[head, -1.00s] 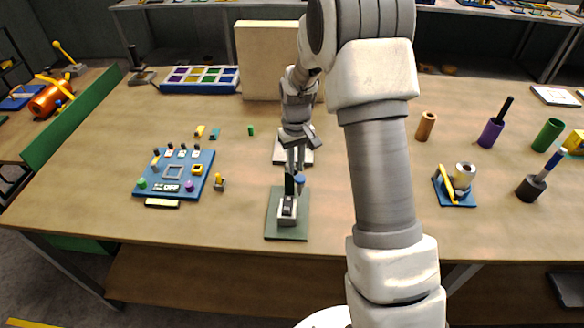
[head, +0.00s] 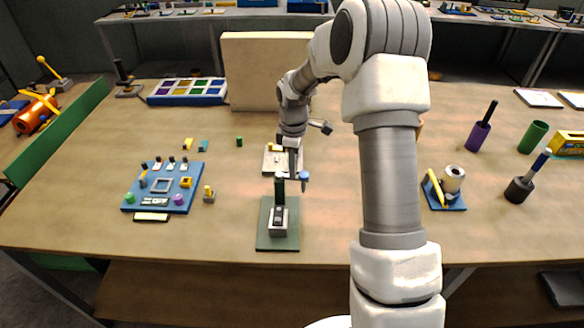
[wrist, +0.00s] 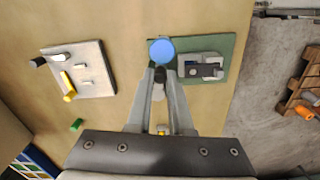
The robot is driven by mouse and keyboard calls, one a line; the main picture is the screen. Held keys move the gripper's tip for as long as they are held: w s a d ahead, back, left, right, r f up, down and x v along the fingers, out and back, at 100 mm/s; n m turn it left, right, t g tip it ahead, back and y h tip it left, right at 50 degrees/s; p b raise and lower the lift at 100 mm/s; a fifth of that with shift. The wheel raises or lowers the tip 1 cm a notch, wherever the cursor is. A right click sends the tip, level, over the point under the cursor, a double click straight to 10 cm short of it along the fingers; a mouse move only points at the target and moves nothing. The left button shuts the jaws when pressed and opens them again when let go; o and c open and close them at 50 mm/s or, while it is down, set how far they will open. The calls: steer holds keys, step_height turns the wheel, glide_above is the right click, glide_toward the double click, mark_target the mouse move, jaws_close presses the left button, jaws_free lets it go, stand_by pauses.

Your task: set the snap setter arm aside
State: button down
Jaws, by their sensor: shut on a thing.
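The snap setter's grey base (head: 279,217) sits on a green mat (head: 265,240) near the table's front edge; it also shows in the wrist view (wrist: 205,68). My gripper (wrist: 160,80) is shut on the snap setter arm, a dark part with a round blue end (wrist: 162,50). The blue end also shows in the head view (head: 304,176), up and to the right of the base. The held part looks raised off the base. The fingers hide much of it.
A pale board (wrist: 95,80) with small parts lies behind the mat. A blue fixture board (head: 165,186) is at the left, a cream block (head: 262,70) at the back. A blue stand (head: 445,198) and cups are at the right. Bare table lies between.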

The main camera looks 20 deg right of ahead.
steer(key=shift+w+d+r+n, duration=0.15)
steer(key=shift+w+n, duration=0.25)
steer(key=shift+n, duration=0.6)
steer(key=c, duration=0.8)
jaws_free()
step_height(320, 180, up, 17)
steer(key=shift+r, duration=0.15)
